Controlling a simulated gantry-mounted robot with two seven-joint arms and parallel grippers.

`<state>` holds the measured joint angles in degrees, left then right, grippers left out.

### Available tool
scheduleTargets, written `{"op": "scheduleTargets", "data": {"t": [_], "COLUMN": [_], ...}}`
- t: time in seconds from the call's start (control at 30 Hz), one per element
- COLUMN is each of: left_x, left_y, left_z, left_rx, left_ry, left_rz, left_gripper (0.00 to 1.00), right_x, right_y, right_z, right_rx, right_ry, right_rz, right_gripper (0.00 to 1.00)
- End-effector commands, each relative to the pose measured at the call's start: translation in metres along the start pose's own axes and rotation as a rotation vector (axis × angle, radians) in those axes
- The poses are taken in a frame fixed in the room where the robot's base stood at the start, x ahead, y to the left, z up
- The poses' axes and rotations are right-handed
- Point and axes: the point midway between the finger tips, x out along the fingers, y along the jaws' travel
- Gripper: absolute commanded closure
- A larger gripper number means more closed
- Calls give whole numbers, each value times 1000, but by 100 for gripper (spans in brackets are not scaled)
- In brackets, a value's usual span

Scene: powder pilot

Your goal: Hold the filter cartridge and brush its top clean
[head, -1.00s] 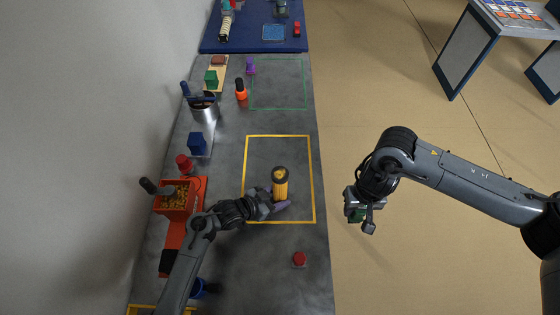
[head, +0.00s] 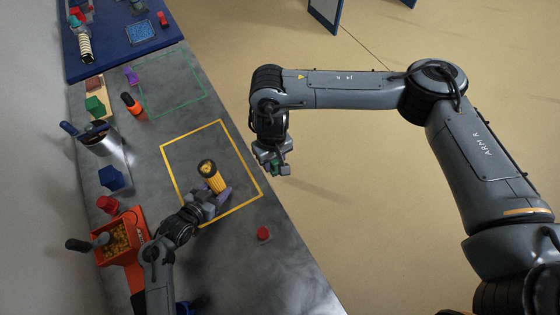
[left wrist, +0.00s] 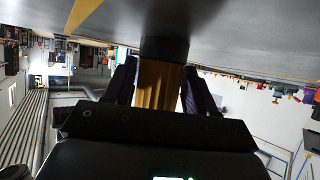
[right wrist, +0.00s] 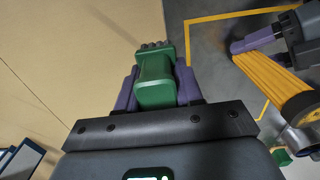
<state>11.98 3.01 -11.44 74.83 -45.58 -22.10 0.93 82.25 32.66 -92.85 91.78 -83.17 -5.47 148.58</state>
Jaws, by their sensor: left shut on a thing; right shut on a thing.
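My right gripper (head: 276,163) is shut on the green brush (right wrist: 155,80), whose dark bristles point away from the fingers. The brush is to the right of the cartridge and apart from it, near the bench edge. The right wrist view shows the cartridge (right wrist: 272,80) at right.
A red knob (head: 263,233) sits on the bench near the right edge. An orange bin (head: 117,237) with yellow pieces, a metal pot (head: 103,140) and a blue block (head: 111,179) stand at left. An orange bottle (head: 132,106) is farther back. The green outline (head: 172,84) is clear.

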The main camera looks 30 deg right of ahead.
Motion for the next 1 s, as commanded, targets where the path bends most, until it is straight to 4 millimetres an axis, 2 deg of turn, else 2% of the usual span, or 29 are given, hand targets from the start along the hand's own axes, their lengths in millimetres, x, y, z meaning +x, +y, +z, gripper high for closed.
{"op": "scheduleTargets", "data": {"t": [0.03,0.3,0.5,0.6,0.73,1.0], "left_x": [0,0,0,0,0,0], "left_y": [0,0,0,0,0,0], "left_z": [0,0,0,0,0,0], "left_rx": [0,0,0,0,0,0], "left_ry": [-1,-1,-1,-1,-1,-1], "left_rz": [1,0,0,0,0,0], "left_gripper": [61,61,61,61,61,61], "right_x": [-10,-64,-96,-106,-109,-91], "right_y": [-17,-94,-135,-146,-154,-155], "right_z": [-10,-46,-58,-61,-62,-62], "right_rx": [-7,-7,0,3,6,7], "right_ry": [3,2,15,20,21,21], "right_rz": [-1,3,9,11,12,11], "right_gripper": [100,100,100,100,100,100]}}
